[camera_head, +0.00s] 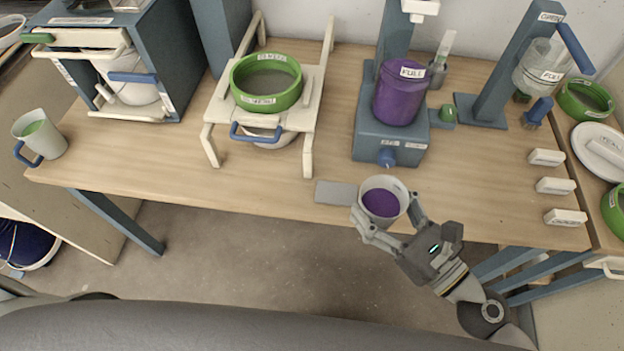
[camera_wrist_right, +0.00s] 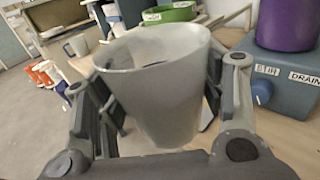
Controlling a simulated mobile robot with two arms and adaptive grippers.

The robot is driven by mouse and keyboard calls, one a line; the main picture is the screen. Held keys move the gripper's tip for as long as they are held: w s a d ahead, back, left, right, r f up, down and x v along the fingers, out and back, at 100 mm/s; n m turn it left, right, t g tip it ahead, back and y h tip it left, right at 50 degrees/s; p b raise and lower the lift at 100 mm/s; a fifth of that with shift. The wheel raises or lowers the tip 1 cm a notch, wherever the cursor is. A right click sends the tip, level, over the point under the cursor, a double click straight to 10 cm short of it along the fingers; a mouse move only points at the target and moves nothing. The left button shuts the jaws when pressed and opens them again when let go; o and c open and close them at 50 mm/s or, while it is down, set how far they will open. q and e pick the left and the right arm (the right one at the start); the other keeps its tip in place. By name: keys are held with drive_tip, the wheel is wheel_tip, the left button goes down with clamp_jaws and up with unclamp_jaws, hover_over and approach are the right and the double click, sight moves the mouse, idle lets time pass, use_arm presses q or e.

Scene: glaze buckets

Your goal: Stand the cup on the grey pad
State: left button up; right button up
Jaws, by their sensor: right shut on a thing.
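The cup (camera_head: 383,184) is pale grey-white with purple glaze inside. My right gripper (camera_head: 389,222) is shut on it, with a finger on each side, near the table's front edge. In the right wrist view the cup (camera_wrist_right: 155,85) fills the middle between the fingers and looks close to upright. The grey pad (camera_head: 335,193) is a flat rectangle at the table's front edge, just left of the cup. I cannot tell whether the cup touches the table. My left gripper is not in view.
A blue stand with a purple bucket labelled FULL (camera_head: 402,92) is behind the cup. A white rack with a green bowl (camera_head: 266,82) stands to the left. Another cup with a blue handle (camera_head: 40,134) is at the far left. White labelled blocks (camera_head: 555,186) lie on the right.

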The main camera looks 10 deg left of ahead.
drive_tip(key=shift+w+a+r, duration=0.1)
drive_tip(key=shift+w+a, duration=0.1)
drive_tip(key=w+a+f, duration=0.2)
drive_tip(key=w+f, duration=0.1)
drive_tip(key=w+a+f, duration=0.2)
drive_tip(key=w+f, duration=0.1)
drive_tip(key=w, duration=0.1)
drive_tip(key=w+a+f+b, duration=0.1)
drive_tip(key=w+a+f, duration=0.1)
drive_tip(key=w+f, duration=0.1)
drive_tip(key=shift+w+a, duration=0.2)
drive_tip(key=shift+w, duration=0.2)
drive_tip(key=f, duration=0.1)
drive_tip(key=f+b, duration=0.1)
drive_tip(key=f, duration=0.1)
drive_tip(key=shift+w+a, duration=0.25)
drive_tip(key=shift+w, duration=0.05)
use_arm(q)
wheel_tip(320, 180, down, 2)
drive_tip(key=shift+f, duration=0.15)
use_arm(e)
drive_tip(key=shift+f, duration=0.45)
